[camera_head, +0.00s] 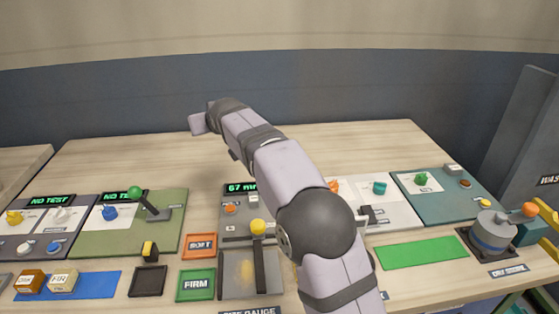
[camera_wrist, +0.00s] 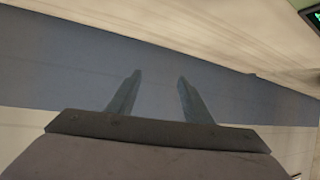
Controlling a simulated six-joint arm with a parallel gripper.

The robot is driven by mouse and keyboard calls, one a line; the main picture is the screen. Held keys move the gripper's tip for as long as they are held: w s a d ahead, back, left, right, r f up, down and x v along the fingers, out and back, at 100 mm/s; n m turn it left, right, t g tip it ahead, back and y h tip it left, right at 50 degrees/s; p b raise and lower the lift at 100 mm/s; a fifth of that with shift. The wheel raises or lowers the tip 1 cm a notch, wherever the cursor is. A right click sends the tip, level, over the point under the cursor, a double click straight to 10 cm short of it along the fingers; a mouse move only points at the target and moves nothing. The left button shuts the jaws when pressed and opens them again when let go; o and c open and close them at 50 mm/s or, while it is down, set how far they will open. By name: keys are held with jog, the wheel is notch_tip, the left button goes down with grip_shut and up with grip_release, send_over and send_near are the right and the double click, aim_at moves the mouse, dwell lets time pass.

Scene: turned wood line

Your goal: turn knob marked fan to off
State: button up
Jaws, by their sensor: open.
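My gripper is at the far end of my raised arm, at the upper left of the arm in the head view (camera_head: 198,121). In the wrist view my gripper (camera_wrist: 159,77) has its two fingers apart with nothing between them. It is away from all the panels. No label reading fan can be made out. Candidate knobs include a teal knob (camera_head: 379,187) on a white panel and a green knob (camera_head: 421,179) on a teal panel. An orange knob is partly hidden by my arm. Yellow, white and blue knobs stand on the left panels.
A green-knobbed lever (camera_head: 135,193) and a yellow-knobbed gauge lever (camera_head: 258,227) stick up. Firm (camera_head: 196,285) and other trays, small blocks on a blue mat (camera_head: 98,284), a green mat (camera_head: 430,252) and a grey round device (camera_head: 493,230) line the front. The back of the table is clear.

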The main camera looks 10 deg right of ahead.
jog(key=d+r+n+h+b, duration=0.2)
jog(key=d+n+h, duration=0.2)
jog(key=d, duration=1.5)
jog(key=m+g+h+p, duration=0.4)
jog(key=m+g+p, duration=0.7)
jog(key=m+p, duration=1.25)
send_over(422, 174)
jog(key=s+a+p, duration=0.1)
jog(key=a, duration=0.2)
notch_tip(422, 174, down, 7)
jog(key=n, duration=0.1)
jog(key=shift+t, duration=0.3)
jog(key=shift+p+x, duration=1.55)
jog(key=shift+x, duration=2.2)
jog(key=c, duration=1.1)
